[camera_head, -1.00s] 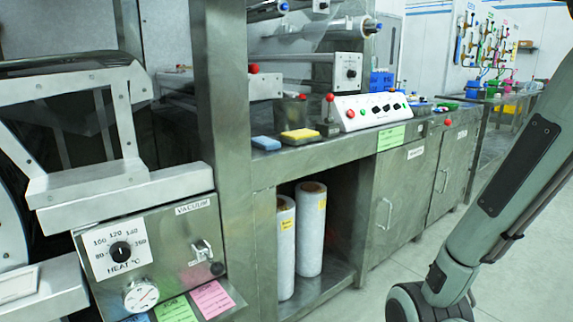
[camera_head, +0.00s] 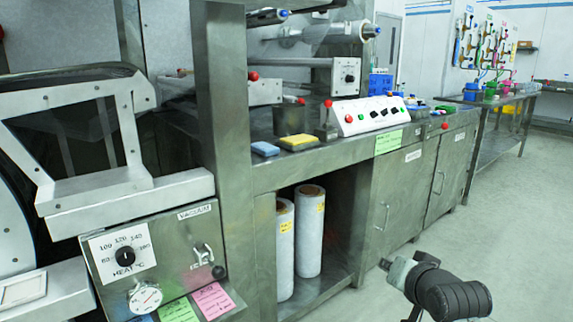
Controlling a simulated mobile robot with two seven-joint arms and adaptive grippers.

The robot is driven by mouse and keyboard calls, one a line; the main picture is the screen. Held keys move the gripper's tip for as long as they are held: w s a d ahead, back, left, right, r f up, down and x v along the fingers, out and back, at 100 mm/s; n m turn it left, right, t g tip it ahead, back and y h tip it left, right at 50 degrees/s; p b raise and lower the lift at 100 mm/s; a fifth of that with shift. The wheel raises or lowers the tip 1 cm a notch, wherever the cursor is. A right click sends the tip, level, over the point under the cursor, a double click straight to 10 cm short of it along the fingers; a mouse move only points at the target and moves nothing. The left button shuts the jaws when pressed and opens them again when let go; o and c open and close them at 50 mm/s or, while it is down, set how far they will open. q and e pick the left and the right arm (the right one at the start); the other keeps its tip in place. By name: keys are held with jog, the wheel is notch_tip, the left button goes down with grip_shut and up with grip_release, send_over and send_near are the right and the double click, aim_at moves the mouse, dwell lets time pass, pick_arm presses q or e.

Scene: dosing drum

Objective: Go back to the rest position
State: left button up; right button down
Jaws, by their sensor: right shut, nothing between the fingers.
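The lower part of my right arm, with grey-green and black ribbed pieces, shows at the bottom right of the head view. My right gripper (camera_head: 416,306) is at the bottom edge there, partly cut off and partly covered by my own arm. It is shut and holds nothing. It shows in front of the open floor, to the right of the steel cabinet (camera_head: 400,190), apart from the bench. My left arm and gripper are not in view.
A machine with a heat dial (camera_head: 125,257) and vacuum panel stands at the left. Two white rolls (camera_head: 310,232) stand under the bench. A control box (camera_head: 365,116) with buttons is on top. Grey floor (camera_head: 510,220) is clear at the right.

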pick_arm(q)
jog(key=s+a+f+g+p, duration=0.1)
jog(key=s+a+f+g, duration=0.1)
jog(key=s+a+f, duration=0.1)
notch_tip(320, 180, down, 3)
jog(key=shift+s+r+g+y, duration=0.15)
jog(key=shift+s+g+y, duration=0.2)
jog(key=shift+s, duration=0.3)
pick_arm(e)
jog(key=s+d+f+n+g, duration=0.2)
jog(key=s+f+g, duration=0.1)
jog(key=s+f, duration=0.6)
jog(key=s+d+f+n+g+h, duration=0.1)
jog(key=s+d+f+n+g, duration=0.1)
jog(key=s+f, duration=0.8)
jog(key=s+d+f+n+g, duration=0.2)
jog(key=s+f+n+g, duration=0.1)
jog(key=s+f, duration=0.7)
jog(key=shift+f+g+h, duration=0.4)
jog(key=shift+f+g, duration=0.1)
jog(key=shift+f, duration=0.2)
